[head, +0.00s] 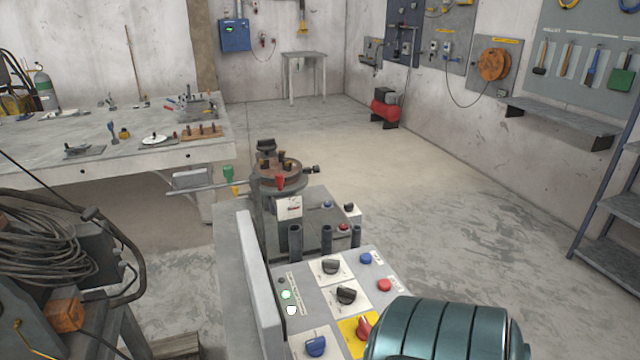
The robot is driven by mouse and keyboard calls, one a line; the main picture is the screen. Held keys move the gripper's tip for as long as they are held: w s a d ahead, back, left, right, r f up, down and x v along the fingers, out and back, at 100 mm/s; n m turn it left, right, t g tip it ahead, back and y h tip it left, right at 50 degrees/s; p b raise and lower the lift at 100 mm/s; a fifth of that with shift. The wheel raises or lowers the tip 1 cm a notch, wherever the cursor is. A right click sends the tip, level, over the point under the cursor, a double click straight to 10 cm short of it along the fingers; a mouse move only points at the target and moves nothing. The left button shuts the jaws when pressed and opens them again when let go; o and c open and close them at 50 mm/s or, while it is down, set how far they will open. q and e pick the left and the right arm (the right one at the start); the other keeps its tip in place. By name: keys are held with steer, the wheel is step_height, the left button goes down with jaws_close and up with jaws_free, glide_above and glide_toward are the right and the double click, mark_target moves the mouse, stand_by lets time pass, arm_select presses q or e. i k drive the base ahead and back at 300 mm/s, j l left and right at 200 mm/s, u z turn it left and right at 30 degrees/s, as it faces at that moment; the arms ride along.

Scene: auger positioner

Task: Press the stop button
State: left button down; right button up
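A grey control panel (318,272) stands in the lower middle of the head view. A small round red button (384,285) sits on its right side, with a blue button (366,257) just beyond it. A red knob (364,327) sits on a yellow plate nearer to me. The button labels are too small to read, so I cannot tell which one is marked stop. Two black rotary knobs (331,266) (346,295) and a blue knob (316,345) are also on the panel. The panel's near right corner is hidden. Neither gripper is in view.
A grey upright plate (260,277) borders the panel's left side. Behind the panel stand several dark posts (326,239) and a round turntable fixture (277,172). A workbench (60,140) with tools is at left. A shelf rack (606,250) stands at right. The floor between is open.

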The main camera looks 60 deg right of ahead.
mark_target(384, 285)
steer(key=z, duration=1.9)
